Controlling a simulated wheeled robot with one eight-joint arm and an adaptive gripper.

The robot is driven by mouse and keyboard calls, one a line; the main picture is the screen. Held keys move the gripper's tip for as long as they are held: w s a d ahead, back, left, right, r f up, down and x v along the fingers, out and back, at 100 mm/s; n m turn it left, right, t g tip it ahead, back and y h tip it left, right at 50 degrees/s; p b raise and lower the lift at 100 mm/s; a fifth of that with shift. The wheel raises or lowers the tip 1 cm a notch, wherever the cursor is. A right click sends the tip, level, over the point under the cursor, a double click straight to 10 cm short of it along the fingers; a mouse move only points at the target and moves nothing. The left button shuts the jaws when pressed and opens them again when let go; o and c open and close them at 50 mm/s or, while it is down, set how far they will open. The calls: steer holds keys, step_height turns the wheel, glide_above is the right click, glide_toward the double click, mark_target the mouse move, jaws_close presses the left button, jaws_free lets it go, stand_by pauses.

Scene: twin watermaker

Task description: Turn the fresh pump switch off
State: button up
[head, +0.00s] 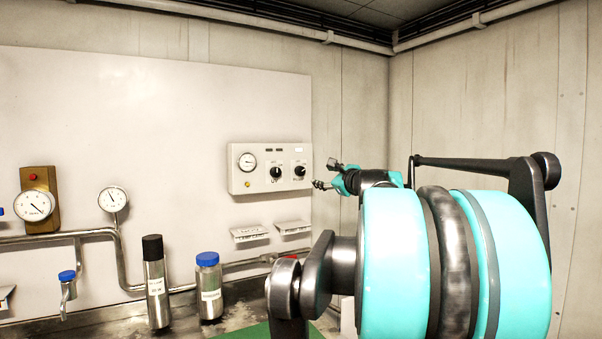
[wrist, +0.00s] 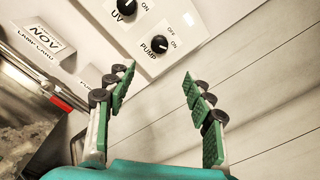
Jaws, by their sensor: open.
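The pump switch is a black rotary knob (wrist: 159,44) labelled PUMP, with OFF and ON marks beside it, on a white control panel (wrist: 185,15). Its pointer is too small to read surely. In the head view, the right-hand knob (head: 299,170) sits on the panel (head: 240,184). My gripper (wrist: 159,72) is open and empty, its green-padded fingers spread to either side below the knob in the wrist view. The fingers appear apart from the knob. In the head view my gripper (head: 326,174) is just right of the panel.
A second knob (wrist: 126,7) labelled UV is beside the pump knob. A round gauge (head: 247,162) is at the panel's left. Label cards (head: 249,233) hang below. A black-capped bottle (head: 156,285) and blue-capped bottle (head: 209,288) stand on the counter.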

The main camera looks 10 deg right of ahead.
mark_target(301, 171)
steer(key=x, duration=1.5)
steer(key=shift+w+a, duration=0.1)
steer(key=shift+w, duration=0.3)
steer(key=c, duration=1.2)
steer(key=shift+o, duration=0.2)
steer(key=n, duration=0.5)
steer(key=shift+f+n, duration=0.15)
steer(key=shift+n, duration=0.25)
steer(key=n, duration=0.6)
steer(key=shift+n, duration=0.3)
